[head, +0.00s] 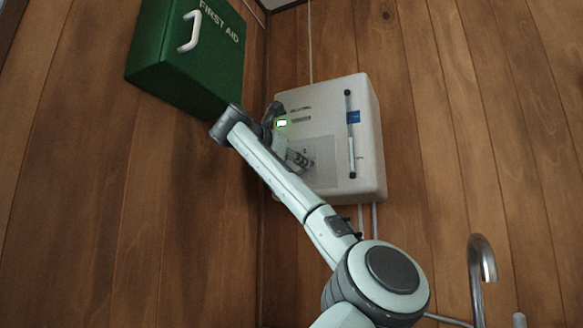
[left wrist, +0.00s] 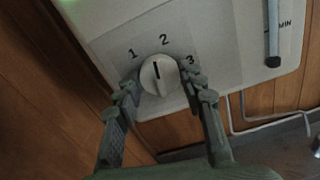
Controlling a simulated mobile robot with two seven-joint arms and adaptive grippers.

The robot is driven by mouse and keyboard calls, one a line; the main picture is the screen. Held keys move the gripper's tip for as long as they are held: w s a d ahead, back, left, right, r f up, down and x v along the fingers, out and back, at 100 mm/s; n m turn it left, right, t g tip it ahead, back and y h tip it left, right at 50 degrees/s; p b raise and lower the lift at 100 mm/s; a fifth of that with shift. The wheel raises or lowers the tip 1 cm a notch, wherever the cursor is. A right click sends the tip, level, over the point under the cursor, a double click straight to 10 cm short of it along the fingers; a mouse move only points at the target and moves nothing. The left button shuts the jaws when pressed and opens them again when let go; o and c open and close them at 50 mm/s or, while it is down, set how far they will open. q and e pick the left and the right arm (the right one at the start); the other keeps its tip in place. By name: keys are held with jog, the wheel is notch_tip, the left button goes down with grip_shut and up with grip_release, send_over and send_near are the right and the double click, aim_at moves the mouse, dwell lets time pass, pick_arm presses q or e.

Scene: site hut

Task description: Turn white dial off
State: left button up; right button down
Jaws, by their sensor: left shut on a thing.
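The white dial (left wrist: 160,76) sits on the front of a white wall box (head: 361,112), beneath the printed numbers 1, 2 and 3. Its dark pointer line points up in the left wrist view, between 1 and 2 and nearer 2. My left gripper (left wrist: 162,84) has one finger on each side of the dial and is shut on it. In the head view my left gripper (head: 301,160) is at the lower part of the box front, and I cannot make out the dial there. My right gripper is not in view.
A green first aid box (head: 190,62) hangs on the wooden wall to the left, close to my left wrist. A metal tap (head: 482,262) stands at lower right.

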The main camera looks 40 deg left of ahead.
pick_arm(q)
jog(key=n+b, duration=0.1)
jog(key=n, duration=1.9)
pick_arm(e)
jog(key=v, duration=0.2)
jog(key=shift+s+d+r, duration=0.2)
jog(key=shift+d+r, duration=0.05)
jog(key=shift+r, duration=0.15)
pick_arm(q)
jog(key=shift+n, duration=0.3)
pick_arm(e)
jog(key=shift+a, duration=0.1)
pick_arm(q)
jog(key=o, duration=1.2)
jog(key=shift+s+a, duration=0.1)
jog(key=shift+c, duration=0.2)
